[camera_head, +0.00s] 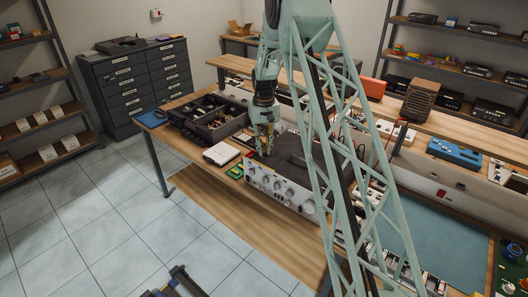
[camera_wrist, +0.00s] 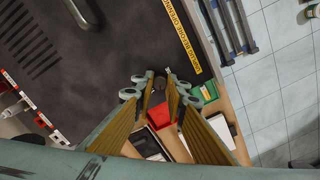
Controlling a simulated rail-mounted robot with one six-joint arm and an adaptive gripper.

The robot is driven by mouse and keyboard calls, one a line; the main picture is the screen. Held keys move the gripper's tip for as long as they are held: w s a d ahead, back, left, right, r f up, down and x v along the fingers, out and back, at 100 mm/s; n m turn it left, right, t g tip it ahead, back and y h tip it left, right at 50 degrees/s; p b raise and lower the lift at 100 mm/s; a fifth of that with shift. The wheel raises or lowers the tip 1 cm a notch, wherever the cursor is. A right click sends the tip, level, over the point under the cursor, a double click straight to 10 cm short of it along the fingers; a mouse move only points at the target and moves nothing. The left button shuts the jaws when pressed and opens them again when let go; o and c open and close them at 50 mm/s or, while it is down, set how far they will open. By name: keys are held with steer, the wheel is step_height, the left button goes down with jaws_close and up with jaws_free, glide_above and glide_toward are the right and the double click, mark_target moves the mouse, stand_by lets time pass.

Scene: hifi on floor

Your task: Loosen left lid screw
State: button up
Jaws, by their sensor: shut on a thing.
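The hi-fi (camera_head: 280,188) stands on the workbench, with a silver front panel full of knobs and a dark top lid (camera_head: 288,153). The lid (camera_wrist: 120,45) also fills much of the wrist view, with vent slots and a yellow warning strip. My gripper (camera_head: 264,150) points down at the left end of the lid. In the wrist view its fingertips (camera_wrist: 159,87) are closed around a small dark round head, the left lid screw (camera_wrist: 159,83), near the lid's edge. The fingers partly hide the screw. I cannot tell how far it is turned.
A dark compartment case (camera_head: 208,118) and a white box (camera_head: 221,154) stand left of the hi-fi. A red bin (camera_wrist: 159,116) and a green board (camera_wrist: 207,93) lie close to the fingers. A blue-grey mat (camera_head: 440,240) covers the bench at right.

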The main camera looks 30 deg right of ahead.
mark_target(264, 152)
steer(key=n+b, duration=0.1)
steer(key=n, duration=0.5)
steer(key=shift+b, duration=0.35)
steer(key=n+b, duration=0.1)
steer(key=n, duration=1)
steer(key=shift+b, duration=0.4)
steer(key=n, duration=0.5)
steer(key=shift+n, duration=0.4)
steer(key=o, duration=0.8)
steer(key=shift+o, duration=0.2)
steer(key=shift+r, duration=0.2)
step_height(264, 152, up, 12)
steer(key=shift+f, duration=0.15)
